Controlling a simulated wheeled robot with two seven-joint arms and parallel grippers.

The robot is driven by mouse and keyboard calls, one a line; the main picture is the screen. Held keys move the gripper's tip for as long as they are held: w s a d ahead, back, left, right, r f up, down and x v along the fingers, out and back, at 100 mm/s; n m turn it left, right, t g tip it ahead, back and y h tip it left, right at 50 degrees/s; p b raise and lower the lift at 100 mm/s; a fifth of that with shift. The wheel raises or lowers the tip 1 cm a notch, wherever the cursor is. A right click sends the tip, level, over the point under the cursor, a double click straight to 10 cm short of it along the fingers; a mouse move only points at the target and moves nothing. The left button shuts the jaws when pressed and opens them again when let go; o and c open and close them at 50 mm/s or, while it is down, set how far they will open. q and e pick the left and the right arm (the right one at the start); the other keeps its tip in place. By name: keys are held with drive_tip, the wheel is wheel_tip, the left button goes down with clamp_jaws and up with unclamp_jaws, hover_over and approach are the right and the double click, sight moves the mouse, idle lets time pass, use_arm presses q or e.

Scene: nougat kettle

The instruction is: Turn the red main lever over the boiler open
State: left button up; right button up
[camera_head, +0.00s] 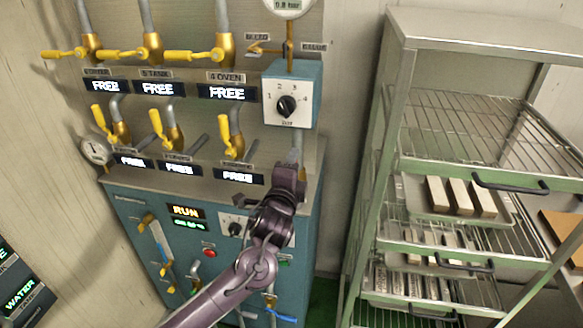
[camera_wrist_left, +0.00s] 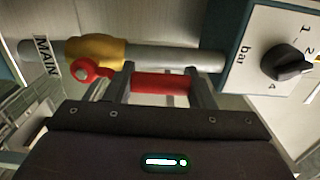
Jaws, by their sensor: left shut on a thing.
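The red main lever (camera_wrist_left: 160,83) shows in the left wrist view, with its round red hub (camera_wrist_left: 84,70) at the yellow valve body (camera_wrist_left: 97,50). The lever lies roughly parallel to the grey pipe (camera_wrist_left: 180,57). A MAIN label (camera_wrist_left: 47,58) is beside the valve. My left gripper (camera_wrist_left: 162,86) is shut on the lever, one finger near the hub and one farther along the handle. In the head view my left gripper (camera_head: 290,178) is in front of the pipe below the dial box and hides the lever. The right gripper is out of view.
The dial box (camera_head: 292,95) with a black knob is above the gripper. Several yellow-handled valves (camera_head: 165,130) fill the panel to the left. The teal boiler cabinet (camera_head: 130,205) is below. A metal rack (camera_head: 385,150) with trays stands to the right.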

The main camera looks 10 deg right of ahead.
use_arm(q)
drive_tip(key=o, duration=1.4)
drive_tip(key=b+v, duration=0.2)
drive_tip(key=v, duration=0.5)
drive_tip(key=shift+s+b, duration=0.3)
drive_tip(key=shift+s, duration=0.05)
